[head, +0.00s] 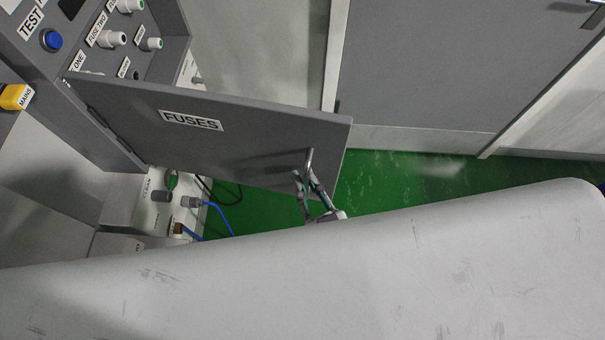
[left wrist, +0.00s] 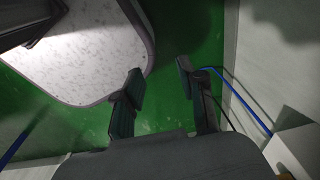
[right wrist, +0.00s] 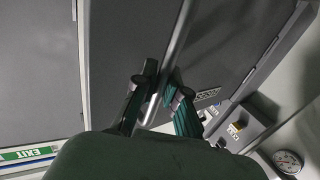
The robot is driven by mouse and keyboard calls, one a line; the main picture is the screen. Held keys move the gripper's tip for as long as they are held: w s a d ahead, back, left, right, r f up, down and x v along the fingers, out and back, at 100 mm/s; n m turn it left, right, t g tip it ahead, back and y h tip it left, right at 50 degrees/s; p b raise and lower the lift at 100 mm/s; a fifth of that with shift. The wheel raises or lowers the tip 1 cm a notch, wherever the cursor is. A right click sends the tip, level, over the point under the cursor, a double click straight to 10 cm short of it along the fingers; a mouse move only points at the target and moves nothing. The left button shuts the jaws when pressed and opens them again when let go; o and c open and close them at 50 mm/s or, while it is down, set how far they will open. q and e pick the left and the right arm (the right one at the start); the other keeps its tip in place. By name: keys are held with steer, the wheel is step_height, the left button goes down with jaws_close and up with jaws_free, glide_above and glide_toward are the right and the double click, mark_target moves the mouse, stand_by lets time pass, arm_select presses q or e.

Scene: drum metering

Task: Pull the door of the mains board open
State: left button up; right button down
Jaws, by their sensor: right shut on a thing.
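The mains board (head: 70,40) is a dark grey box at the upper left of the head view, with fuse holders inside. Its door (head: 190,140), labelled FUSES, is hinged at the left and stands swung out, showing the inside. The bar handle (head: 309,160) is near the door's free edge. My right gripper (head: 306,180) is shut on this handle. In the right wrist view the handle (right wrist: 177,45) runs up between the fingers (right wrist: 161,80). My left gripper (left wrist: 161,78) shows only in its wrist view, open and empty above the green floor.
A blue TEST button (head: 52,40) and a yellow MAINS switch (head: 15,97) are left of the door. Below the door are sockets (head: 160,196) with blue and black cables. A grey room door (head: 450,65) stands behind. Green floor (head: 400,185) is clear to the right.

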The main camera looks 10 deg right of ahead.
steer(key=c, duration=1.2)
jaws_free()
arm_select(q)
steer(key=shift+d, duration=0.6)
steer(key=shift+a, duration=0.1)
arm_select(e)
steer(key=shift+d, duration=0.1)
steer(key=v, duration=1.2)
